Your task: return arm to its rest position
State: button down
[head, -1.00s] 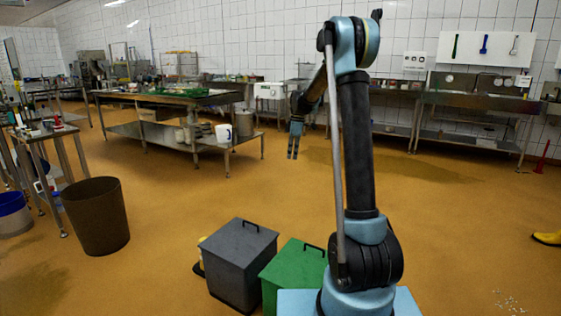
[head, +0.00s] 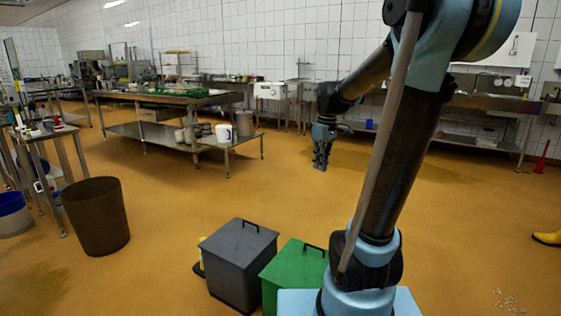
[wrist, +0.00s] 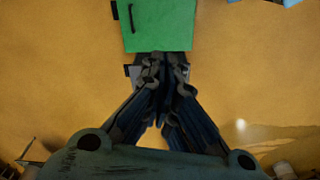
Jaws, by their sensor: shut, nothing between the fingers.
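My arm rises from its base at the lower right of the head view and bends over toward the left. My gripper (head: 321,164) hangs in the air, pointing down, over the open floor beyond the two bins. In the wrist view my gripper (wrist: 162,62) points toward the floor, its fingers together and holding nothing. A green bin (wrist: 165,22) shows beyond the fingertips there.
The green bin (head: 286,277) and a grey lidded bin (head: 238,262) stand close to my base. A brown bin (head: 96,217) is at the left. A steel table (head: 170,100) stands at the back left. Steel sinks (head: 487,103) line the back wall. The middle floor is clear.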

jog(key=s+d+f+m, duration=0.1)
jog(key=s+f+m, duration=0.2)
jog(key=s, duration=0.4)
jog(key=s+d+f+m+t, duration=0.1)
jog(key=s+d+f+m, duration=0.1)
jog(key=s+f, duration=0.3)
jog(key=s+d+f+m, duration=0.1)
jog(key=s+f+m, duration=0.2)
jog(key=s, duration=0.7)
notch_tip(320, 180, down, 2)
jog(key=shift+d+f+m+h, duration=0.1)
jog(key=shift+d+m+h, duration=0.2)
jog(key=shift+d+h, duration=0.1)
